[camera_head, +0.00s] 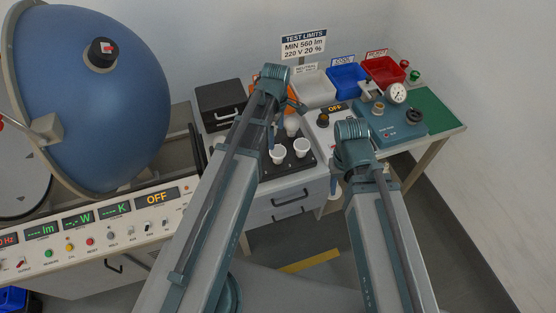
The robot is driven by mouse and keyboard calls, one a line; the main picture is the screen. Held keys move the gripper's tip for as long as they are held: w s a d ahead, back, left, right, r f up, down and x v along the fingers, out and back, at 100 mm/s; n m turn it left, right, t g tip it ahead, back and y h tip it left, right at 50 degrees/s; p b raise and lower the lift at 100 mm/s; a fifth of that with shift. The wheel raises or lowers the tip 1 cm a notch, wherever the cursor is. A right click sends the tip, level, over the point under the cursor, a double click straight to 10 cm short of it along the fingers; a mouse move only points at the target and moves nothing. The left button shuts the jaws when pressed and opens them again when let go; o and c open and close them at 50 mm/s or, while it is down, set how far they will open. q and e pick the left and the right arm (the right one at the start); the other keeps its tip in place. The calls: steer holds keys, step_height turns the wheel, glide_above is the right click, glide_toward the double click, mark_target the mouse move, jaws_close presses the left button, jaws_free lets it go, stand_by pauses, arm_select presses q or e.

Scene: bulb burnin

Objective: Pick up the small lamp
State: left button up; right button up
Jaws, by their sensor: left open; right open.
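Three white bulb-like lamps stand on a dark tray (268,172) on the bench: a front left lamp (277,157), a front right lamp (301,147) and a rear lamp (291,126). I cannot tell for certain which is the small lamp. My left gripper (271,137) points down just behind and above the front left lamp, open and partly hidden by its arm. My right gripper (334,186) is open, low at the bench's front edge, right of the tray and apart from the lamps. Its fingers are small and partly hidden by my wrist.
A large blue sphere (95,100) and a control panel (95,225) fill the left. A black box (219,103) stands behind the tray. White (314,90), blue (347,79) and red (384,70) bins line the back. A blue tester with a gauge (392,122) and a green mat (432,112) lie right.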

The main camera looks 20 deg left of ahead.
mark_target(278, 151)
arm_select(q)
step_height(278, 151, down, 5)
steer(key=b, duration=0.3)
steer(key=shift+r+b, duration=0.15)
steer(key=shift+b, duration=0.15)
steer(key=f+b, duration=0.5)
steer(key=shift+s+d+f, duration=0.1)
steer(key=shift+s+d, duration=0.05)
steer(key=shift+d, duration=0.15)
steer(key=c, duration=1.3)
